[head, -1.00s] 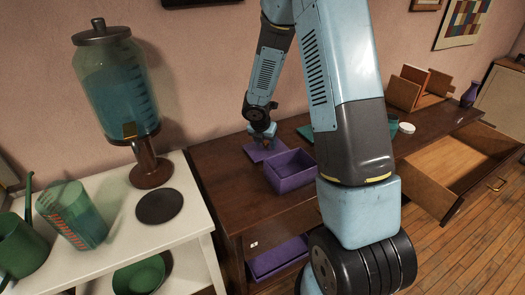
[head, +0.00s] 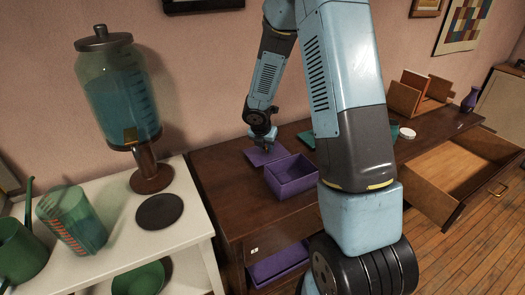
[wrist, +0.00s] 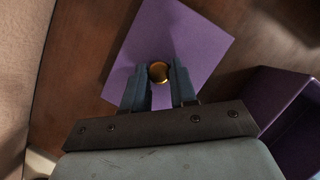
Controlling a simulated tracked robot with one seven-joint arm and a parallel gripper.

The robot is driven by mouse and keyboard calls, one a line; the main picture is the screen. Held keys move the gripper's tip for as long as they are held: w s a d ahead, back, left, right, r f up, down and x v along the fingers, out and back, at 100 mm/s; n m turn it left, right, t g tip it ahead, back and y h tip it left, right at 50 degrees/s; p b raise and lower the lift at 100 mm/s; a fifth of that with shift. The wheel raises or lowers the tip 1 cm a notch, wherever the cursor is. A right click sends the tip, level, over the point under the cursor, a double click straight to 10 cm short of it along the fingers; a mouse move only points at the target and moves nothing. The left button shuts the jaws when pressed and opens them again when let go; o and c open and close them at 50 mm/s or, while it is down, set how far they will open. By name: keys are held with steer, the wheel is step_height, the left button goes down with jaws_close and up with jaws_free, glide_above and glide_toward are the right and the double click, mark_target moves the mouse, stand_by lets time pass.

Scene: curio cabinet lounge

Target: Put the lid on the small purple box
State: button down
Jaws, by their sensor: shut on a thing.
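The purple lid (head: 262,156) is a flat square plate with a round golden knob (wrist: 158,72). It is on or just above the dark cabinet top, and I cannot tell which. My gripper (wrist: 159,77) is over the lid, shut on its knob, with one finger on each side; it also shows in the head view (head: 265,146). The open purple box (head: 283,190) stands upright on the cabinet top, just right of the lid and nearer the front. Its inside looks empty. Part of the box shows at the right edge of the wrist view (wrist: 278,120).
Another purple container (head: 276,265) sits in the lower part of the cabinet (head: 225,195). A white table (head: 195,232) with a drink dispenser (head: 115,85) and a dark disc (head: 160,211) is at left. A wooden drawer (head: 455,165) is open at right.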

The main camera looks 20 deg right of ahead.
step_height(320, 180, up, 3)
steer(key=shift+f, duration=0.2)
steer(key=s+a+r, duration=0.9)
steer(key=s+r, duration=0.1)
steer(key=shift+s, duration=0.3)
steer(key=shift+a, duration=0.1)
steer(key=c, duration=1.5)
jaws_free()
jaws_close()
